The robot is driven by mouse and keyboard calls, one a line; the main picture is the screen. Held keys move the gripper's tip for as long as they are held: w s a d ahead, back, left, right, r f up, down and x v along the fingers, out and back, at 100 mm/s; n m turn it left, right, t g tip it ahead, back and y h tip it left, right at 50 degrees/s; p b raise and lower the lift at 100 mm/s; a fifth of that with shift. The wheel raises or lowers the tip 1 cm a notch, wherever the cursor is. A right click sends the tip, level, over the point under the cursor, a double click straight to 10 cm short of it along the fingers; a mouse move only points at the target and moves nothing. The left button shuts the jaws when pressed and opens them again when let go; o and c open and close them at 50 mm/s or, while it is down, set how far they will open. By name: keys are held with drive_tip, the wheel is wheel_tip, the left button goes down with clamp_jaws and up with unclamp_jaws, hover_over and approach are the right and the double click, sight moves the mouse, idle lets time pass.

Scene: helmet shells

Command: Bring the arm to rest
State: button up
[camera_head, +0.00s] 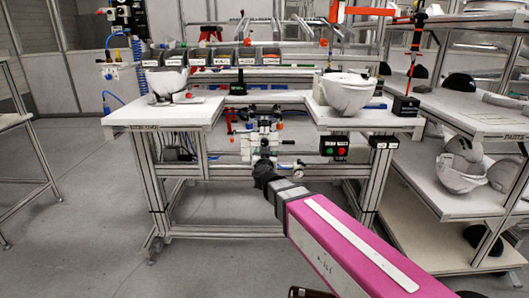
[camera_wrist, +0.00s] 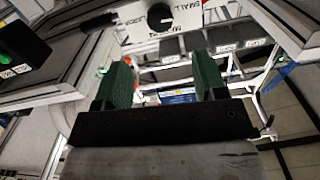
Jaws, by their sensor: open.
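My arm reaches forward from the lower right of the head view, with its magenta link in front of the workbench (camera_head: 270,97). In the wrist view my gripper (camera_wrist: 163,80) shows two green fingers set wide apart on a black mount. Nothing is held between the fingers. In the head view the dark end of the arm sits before the gap in the bench; the fingers cannot be made out there.
A white helmet shell (camera_head: 345,93) stands on the bench's right side and another shell (camera_head: 166,82) on the left. A shelf rack (camera_head: 470,118) with several shells stands at right. A control box with green and red buttons (camera_head: 334,147) hangs under the bench.

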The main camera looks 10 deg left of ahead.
drive_tip(key=shift+d, duration=0.1)
drive_tip(key=s+d+f+n+g+y, duration=0.1)
drive_tip(key=s+d+f+n+g, duration=0.15)
drive_tip(key=d+f+g, duration=1.2)
drive_tip(key=s+d+f+m+g+h, duration=0.1)
drive_tip(key=s+d+f, duration=0.2)
drive_tip(key=d, duration=0.6)
drive_tip(key=s+d+f+m+g+h, duration=0.1)
drive_tip(key=s+d+f, duration=0.3)
drive_tip(key=d, duration=0.5)
drive_tip(key=s+d+f+m+g+h, duration=0.1)
drive_tip(key=s+d+f+m+h, duration=0.1)
drive_tip(key=d, duration=0.7)
wheel_tip(320, 180, down, 2)
drive_tip(key=s+h, duration=0.1)
drive_tip(key=s, duration=0.1)
drive_tip(key=shift+s+d+f, duration=0.15)
drive_tip(key=shift+s+d, duration=0.05)
drive_tip(key=shift+s, duration=0.2)
